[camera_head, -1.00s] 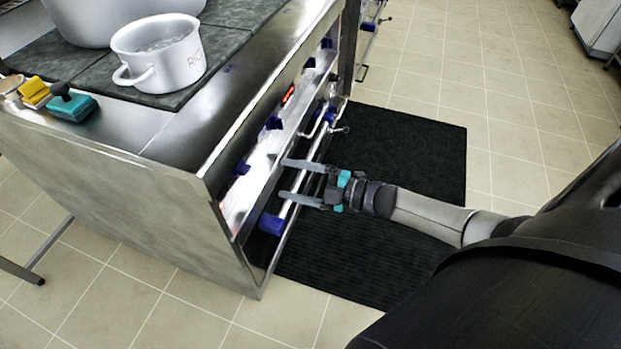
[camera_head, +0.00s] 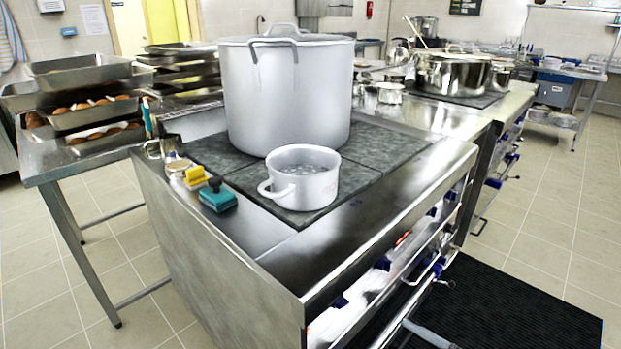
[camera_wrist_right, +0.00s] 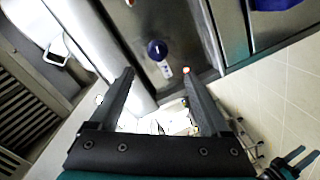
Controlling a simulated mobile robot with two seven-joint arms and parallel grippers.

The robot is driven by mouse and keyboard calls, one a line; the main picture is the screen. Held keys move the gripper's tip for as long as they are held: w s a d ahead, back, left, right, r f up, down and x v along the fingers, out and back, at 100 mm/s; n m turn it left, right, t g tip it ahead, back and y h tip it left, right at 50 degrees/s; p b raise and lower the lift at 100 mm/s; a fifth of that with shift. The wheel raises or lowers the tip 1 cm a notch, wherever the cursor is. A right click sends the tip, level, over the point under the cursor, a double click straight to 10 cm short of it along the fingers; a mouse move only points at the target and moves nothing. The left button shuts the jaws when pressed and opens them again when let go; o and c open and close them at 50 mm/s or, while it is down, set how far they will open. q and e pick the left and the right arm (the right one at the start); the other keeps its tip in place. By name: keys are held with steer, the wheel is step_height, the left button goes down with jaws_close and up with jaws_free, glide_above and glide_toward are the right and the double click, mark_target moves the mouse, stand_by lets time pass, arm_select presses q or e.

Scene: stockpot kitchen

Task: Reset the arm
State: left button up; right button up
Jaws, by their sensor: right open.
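My right gripper (camera_wrist_right: 157,75) is open in the right wrist view, with its two dark fingers apart and nothing between them. It is in front of the stove's control side, where a dark blue knob (camera_wrist_right: 157,49) shows beyond the fingertips. In the head view the arm is almost wholly out of frame. Only a grey piece at the bottom edge, by the stove's front rail, may be part of it. My left gripper does not show in the head view.
The steel stove (camera_head: 230,290) carries a large lidded stockpot (camera_head: 290,100) and a small white pot (camera_head: 305,190). Yellow (camera_head: 194,177) and teal (camera_head: 218,196) items lie at its left edge. A black mat (camera_head: 510,310) covers the floor in front; tiles (camera_head: 560,220) beyond are clear.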

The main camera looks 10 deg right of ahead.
steer(key=s+d+f+m+g+h, duration=0.2)
steer(key=s+f+m+h, duration=0.25)
steer(key=f, duration=0.45)
steer(key=s+d+f+m+g+h, duration=0.1)
steer(key=s+d+f+m+h, duration=0.2)
steer(key=f+m, duration=0.5)
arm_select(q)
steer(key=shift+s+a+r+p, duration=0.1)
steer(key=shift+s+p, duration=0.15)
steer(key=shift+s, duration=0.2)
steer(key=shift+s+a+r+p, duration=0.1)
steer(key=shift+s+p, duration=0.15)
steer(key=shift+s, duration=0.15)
arm_select(e)
steer(key=s+a+f+m+g+h, duration=0.1)
steer(key=s+a+f+m+g, duration=0.1)
steer(key=s+f, duration=0.5)
steer(key=s+a+f+m+g+h, duration=0.2)
steer(key=s+a+f+g, duration=0.2)
steer(key=s, duration=1.1)
step_height(320, 180, down, 4)
steer(key=shift+a+r+g, duration=0.15)
steer(key=shift+r+g, duration=0.1)
steer(key=shift+g, duration=0.95)
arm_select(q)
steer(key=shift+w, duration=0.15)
arm_select(e)
steer(key=shift+c, duration=0.3)
